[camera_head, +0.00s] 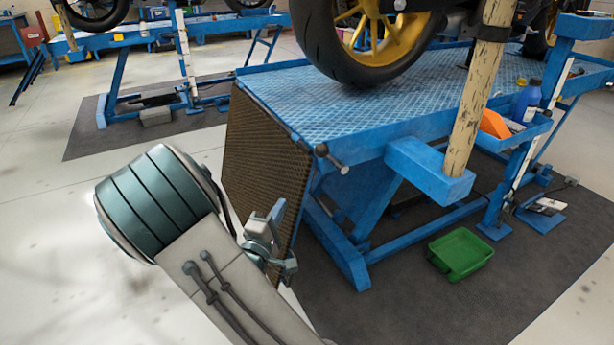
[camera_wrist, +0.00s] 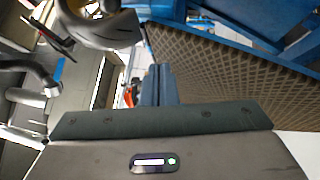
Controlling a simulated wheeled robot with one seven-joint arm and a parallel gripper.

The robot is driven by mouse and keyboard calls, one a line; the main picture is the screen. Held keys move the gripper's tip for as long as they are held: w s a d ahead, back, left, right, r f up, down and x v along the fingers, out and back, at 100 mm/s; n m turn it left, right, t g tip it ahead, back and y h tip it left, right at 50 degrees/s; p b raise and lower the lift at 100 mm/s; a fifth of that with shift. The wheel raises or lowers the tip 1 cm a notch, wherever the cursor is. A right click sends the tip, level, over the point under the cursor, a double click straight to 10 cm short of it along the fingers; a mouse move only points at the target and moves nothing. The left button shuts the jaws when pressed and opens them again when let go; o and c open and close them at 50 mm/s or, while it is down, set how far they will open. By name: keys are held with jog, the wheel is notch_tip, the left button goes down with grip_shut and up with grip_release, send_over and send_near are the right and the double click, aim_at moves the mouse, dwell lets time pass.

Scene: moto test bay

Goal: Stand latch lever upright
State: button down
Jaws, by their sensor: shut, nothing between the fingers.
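The latch lever (camera_head: 334,160) is a short metal bar with rounded ends at the near corner of the blue lift table (camera_head: 360,134). It lies tilted, sloping down to the right, not upright. My gripper (camera_head: 276,212) is below and left of the lever, in front of the brown ribbed panel (camera_head: 262,160), and apart from the lever. My arm partly hides it. In the wrist view, my gripper's fingers (camera_wrist: 158,80) are together and empty, with the ribbed panel (camera_wrist: 230,65) to their right. I cannot make out the lever in the wrist view.
A motorcycle wheel (camera_head: 325,45) stands on the table. A worn wooden post (camera_head: 476,95) rises from a blue side arm (camera_head: 425,170). A green bin (camera_head: 460,254) sits on the dark mat. An orange item and blue bottle (camera_head: 525,102) fill a side tray.

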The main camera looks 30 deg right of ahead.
aim_at(331, 158)
jog(key=w+d+r+h+b, duration=0.1)
jog(key=d+r, duration=0.1)
jog(key=d, duration=0.1)
jog(key=w+d+r+n+h+b, duration=0.1)
jog(key=d+r+b, duration=0.1)
jog(key=d+r, duration=0.1)
jog(key=w+d+r+n+t+h+b, duration=0.1)
jog(key=d+r, duration=0.2)
jog(key=shift+b, duration=0.35)
dwell(0.5)
